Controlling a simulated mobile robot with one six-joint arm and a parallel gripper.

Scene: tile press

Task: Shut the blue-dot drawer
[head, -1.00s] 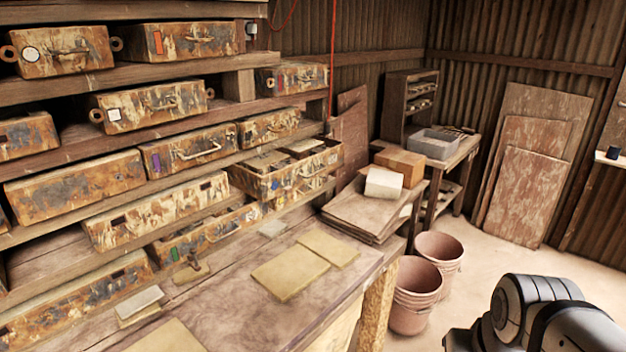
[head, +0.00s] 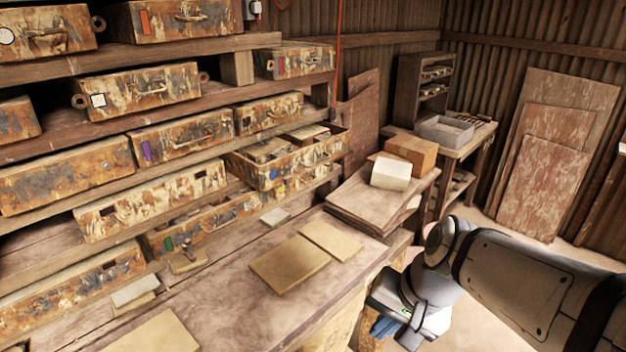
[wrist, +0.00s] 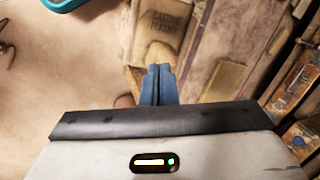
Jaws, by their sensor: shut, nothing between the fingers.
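The blue-dot drawer (head: 298,172) is a rusty, cream-stained drawer in the shelf rack, pulled out past its neighbours. Its open top shows tiles inside. A small blue dot (head: 273,173) is on its front. My gripper (head: 382,327) has blue fingers and is low beside the bench's front edge, right of and below the drawer, well apart from it. In the wrist view the fingers (wrist: 158,84) are together, with nothing between them. A rusty front with a blue dot (wrist: 298,141) shows at the right edge of the wrist view.
The workbench (head: 235,305) below the rack carries flat tan tiles (head: 289,264) and small blocks.

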